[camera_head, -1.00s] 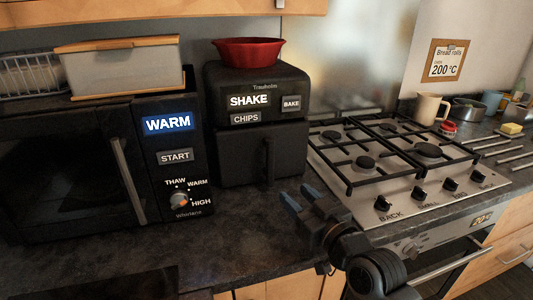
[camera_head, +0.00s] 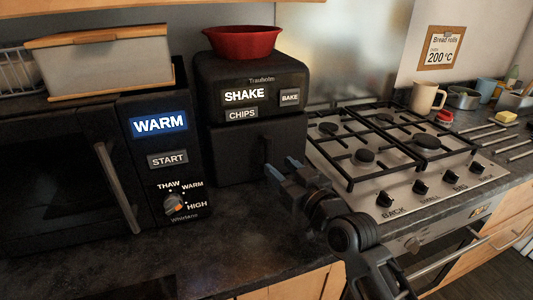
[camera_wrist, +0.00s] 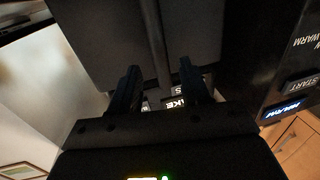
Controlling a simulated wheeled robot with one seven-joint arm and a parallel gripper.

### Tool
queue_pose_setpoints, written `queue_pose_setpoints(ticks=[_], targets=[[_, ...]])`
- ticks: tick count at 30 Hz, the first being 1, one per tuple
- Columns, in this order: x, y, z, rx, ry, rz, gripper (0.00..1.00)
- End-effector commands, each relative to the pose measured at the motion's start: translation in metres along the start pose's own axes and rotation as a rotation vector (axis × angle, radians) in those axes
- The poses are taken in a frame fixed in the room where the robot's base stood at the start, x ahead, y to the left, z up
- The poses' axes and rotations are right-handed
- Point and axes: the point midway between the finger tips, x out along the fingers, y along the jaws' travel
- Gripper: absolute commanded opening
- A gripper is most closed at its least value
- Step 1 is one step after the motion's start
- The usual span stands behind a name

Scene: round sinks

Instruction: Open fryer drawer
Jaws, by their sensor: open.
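The black fryer (camera_head: 206,95) stands on the counter between the microwave and the hob, with lit SHAKE, BAKE and CHIPS labels. Its drawer (camera_head: 230,155) looks shut, and a vertical handle (camera_head: 267,148) runs down the drawer front. My gripper (camera_head: 281,166) is open and empty just in front of the handle, near its lower part. In the wrist view, which is turned upside down, the handle (camera_wrist: 155,45) lies between the two fingers (camera_wrist: 160,85) as seen. I cannot tell whether the fingers touch it.
A red bowl (camera_head: 241,42) sits on top of the fryer. The microwave (camera_head: 60,180) stands close on the left, its handle sticking out. The gas hob (camera_head: 395,160) is close on the right. The counter (camera_head: 225,235) in front of the fryer is clear.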

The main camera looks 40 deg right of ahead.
Motion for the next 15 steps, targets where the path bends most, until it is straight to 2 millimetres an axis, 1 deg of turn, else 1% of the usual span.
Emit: queue_pose_setpoints(ticks=[3, 9, 15], targets=[[0.019, 0.000, -0.003, 0.000, 0.002, 0.000, 0.47], [0.048, 0.000, -0.003, 0.000, 0.001, 0.000, 0.47], [0.063, 0.000, -0.001, 0.000, 0.000, 0.000, 0.47]])
